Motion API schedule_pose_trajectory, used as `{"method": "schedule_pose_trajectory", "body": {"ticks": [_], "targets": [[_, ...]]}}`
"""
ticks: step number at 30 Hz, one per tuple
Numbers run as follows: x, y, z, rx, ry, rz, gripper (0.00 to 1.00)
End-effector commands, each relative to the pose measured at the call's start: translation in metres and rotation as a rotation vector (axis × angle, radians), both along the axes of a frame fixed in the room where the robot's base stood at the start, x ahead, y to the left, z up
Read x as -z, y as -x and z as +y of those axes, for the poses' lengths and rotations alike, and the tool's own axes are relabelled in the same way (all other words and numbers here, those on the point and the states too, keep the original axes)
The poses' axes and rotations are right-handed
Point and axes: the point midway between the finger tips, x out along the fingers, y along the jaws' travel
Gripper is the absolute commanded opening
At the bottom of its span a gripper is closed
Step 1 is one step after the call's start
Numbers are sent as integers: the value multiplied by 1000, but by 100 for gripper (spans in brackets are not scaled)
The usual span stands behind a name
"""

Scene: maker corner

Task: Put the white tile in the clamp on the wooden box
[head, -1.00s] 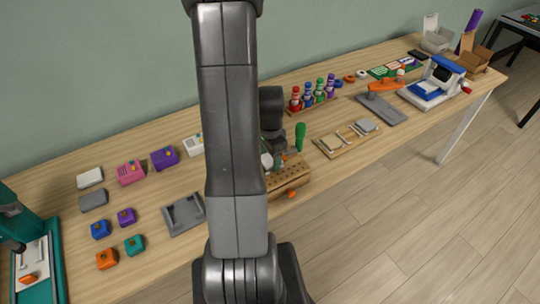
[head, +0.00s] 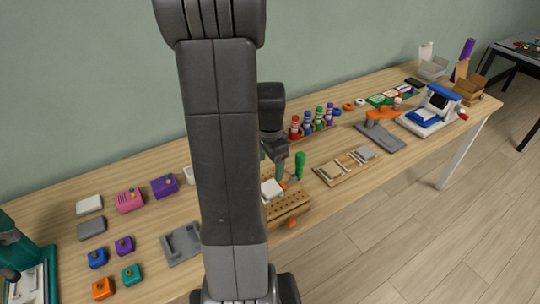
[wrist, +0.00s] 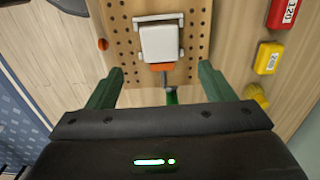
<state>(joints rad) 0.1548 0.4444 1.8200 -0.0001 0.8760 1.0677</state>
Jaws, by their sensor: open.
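The wooden box (head: 292,209) has a top full of round holes and also shows in the wrist view (wrist: 197,40). The white tile (wrist: 161,43) lies flat on it, within the pale bracket of the clamp (wrist: 160,18). The clamp's orange tip (wrist: 160,67) is at the tile's lower edge in the wrist view. Its green handle (head: 300,165) stands upright in the head view. The tile shows partly there (head: 271,189). My gripper (wrist: 158,76) is open and empty above the box, its green fingers wide apart on either side of the clamp.
An orange knob (head: 291,222) sticks out of the box's front. A wooden tray with tiles (head: 328,173) lies to the right, a grey fixture (head: 181,244) to the left. Bottles (head: 308,124) stand behind. Red (wrist: 284,12) and yellow (wrist: 267,58) boxes are right in the wrist view.

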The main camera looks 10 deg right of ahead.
Motion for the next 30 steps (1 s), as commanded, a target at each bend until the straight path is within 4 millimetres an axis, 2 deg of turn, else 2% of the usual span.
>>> {"method": "schedule_pose_trajectory", "body": {"ticks": [3, 8, 30], "targets": [[-17, -1, 0, 0, 0, -2, 76], [-27, 0, 0, 0, 0, 0, 76], [-28, 0, 0, 0, -1, 1, 76]]}}
